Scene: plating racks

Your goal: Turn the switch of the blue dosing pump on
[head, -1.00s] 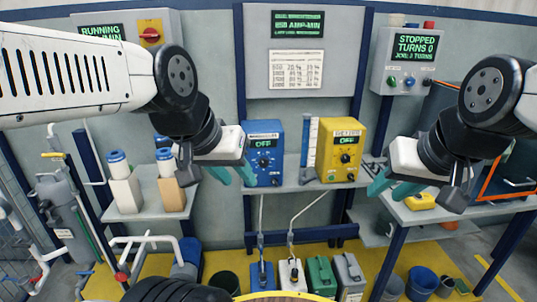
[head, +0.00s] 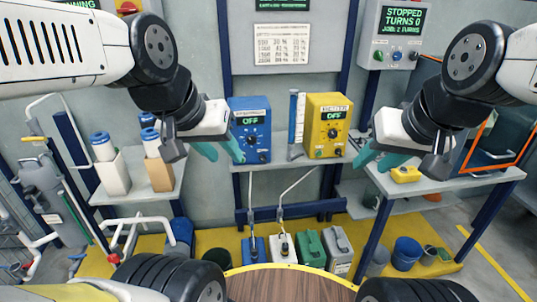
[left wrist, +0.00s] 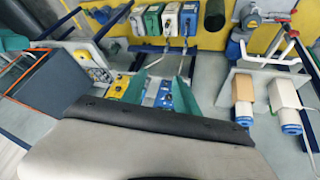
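The blue dosing pump (head: 242,107) stands upright on the shelf; its small green display reads OFF. A dark knob and small controls show below the display. My left gripper (head: 221,149) has two teal fingers spread apart, empty, at the pump's lower left; the right finger overlaps the pump's left edge in the head view. I cannot tell whether it touches. In the left wrist view its fingers (left wrist: 161,92) are apart, with small blue shapes between them. My right gripper (head: 377,160) is open and empty, right of the yellow pump (head: 316,105), whose display also reads OFF.
The shelf (head: 285,163) carries both pumps, with a blue-and-white tube (head: 296,118) between them. White and tan containers with blue caps stand on a left shelf (head: 170,188). Several canisters stand below.

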